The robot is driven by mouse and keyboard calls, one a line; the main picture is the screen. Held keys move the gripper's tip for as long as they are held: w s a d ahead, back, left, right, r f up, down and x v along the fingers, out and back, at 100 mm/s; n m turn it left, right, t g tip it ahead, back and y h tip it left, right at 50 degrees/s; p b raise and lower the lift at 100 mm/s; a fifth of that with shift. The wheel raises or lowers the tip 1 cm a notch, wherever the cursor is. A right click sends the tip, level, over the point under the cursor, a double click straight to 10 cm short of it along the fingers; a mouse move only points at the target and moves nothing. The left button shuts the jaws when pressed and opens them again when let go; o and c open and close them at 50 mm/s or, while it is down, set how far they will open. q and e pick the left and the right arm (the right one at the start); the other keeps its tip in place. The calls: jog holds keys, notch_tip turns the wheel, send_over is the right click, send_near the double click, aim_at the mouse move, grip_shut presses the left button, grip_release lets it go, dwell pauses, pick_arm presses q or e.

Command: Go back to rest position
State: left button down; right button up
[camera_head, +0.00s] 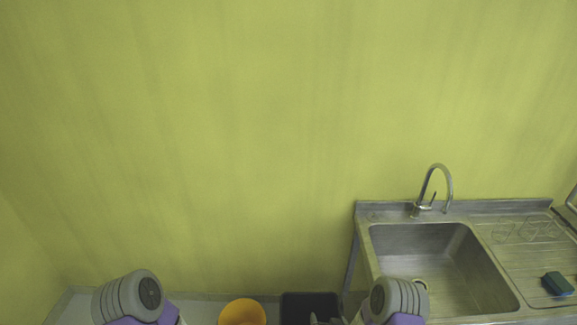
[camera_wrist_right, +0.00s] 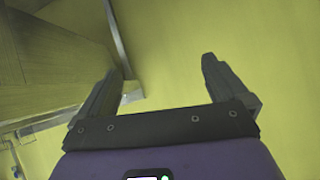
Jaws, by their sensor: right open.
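My right gripper (camera_wrist_right: 161,72) is open in the right wrist view, with its two dark fingers spread apart and nothing between them. Behind it are yellow-green wall and the grey sink structure to the left. In the head view only a small part of the right gripper (camera_head: 322,320) shows at the bottom edge, in front of a black bin. My right arm link shows at the bottom centre-right, beside the sink. My left arm link shows at the bottom left. My left gripper is out of view.
A metal sink (camera_head: 440,262) with a curved tap (camera_head: 433,185) stands at the right. A blue-green sponge (camera_head: 558,284) lies on its drainboard. A yellow bin (camera_head: 242,312) and a black bin (camera_head: 300,303) stand low at the bottom centre. The wall above is bare.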

jog(key=s+a+r+m+g+y, duration=0.15)
jog(key=s+g, duration=0.35)
jog(key=s, duration=0.8)
jog(key=s+a+g+y, duration=0.2)
jog(key=s+g, duration=0.4)
jog(key=s, duration=0.7)
notch_tip(320, 180, down, 29)
jog(key=b, duration=2.9)
jog(key=shift+w+a+t, duration=0.15)
jog(key=shift+w+t, duration=0.05)
jog(key=shift+t, duration=0.2)
jog(key=shift+n, duration=0.25)
jog(key=shift+c, duration=0.3)
